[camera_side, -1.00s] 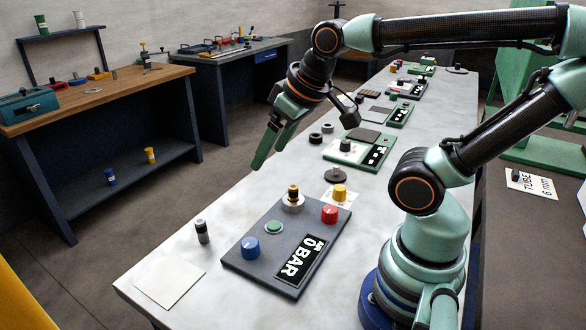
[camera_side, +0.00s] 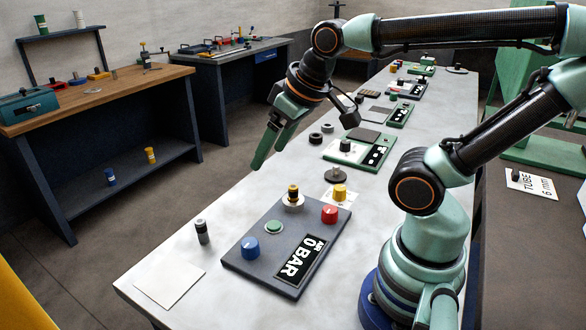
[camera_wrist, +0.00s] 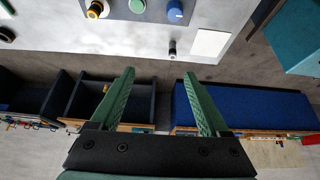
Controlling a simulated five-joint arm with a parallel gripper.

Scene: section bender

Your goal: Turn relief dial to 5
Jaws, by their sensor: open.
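A dark panel (camera_side: 245,262) labelled "AIR 0 BAR" lies on the light bench. It bears a blue knob (camera_side: 250,248), a green button (camera_side: 273,227), a red knob (camera_side: 329,213) and a brass-topped fitting (camera_side: 293,196). I cannot tell which control is the relief dial; no number 5 is readable. My gripper (camera_side: 262,158) hangs above the bench's far edge, beyond the panel and touching nothing. In the wrist view its two green fingers (camera_wrist: 160,98) stand wide apart and empty. The blue knob (camera_wrist: 175,12) and green button (camera_wrist: 138,6) show at the top there.
A yellow knob (camera_side: 339,192) stands beside the panel. A small grey-black cylinder (camera_side: 202,232) and a pale square sheet (camera_side: 170,283) lie left of it. Green-based panels (camera_side: 358,152) stand farther along the bench. Bare bench lies left of the fitting.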

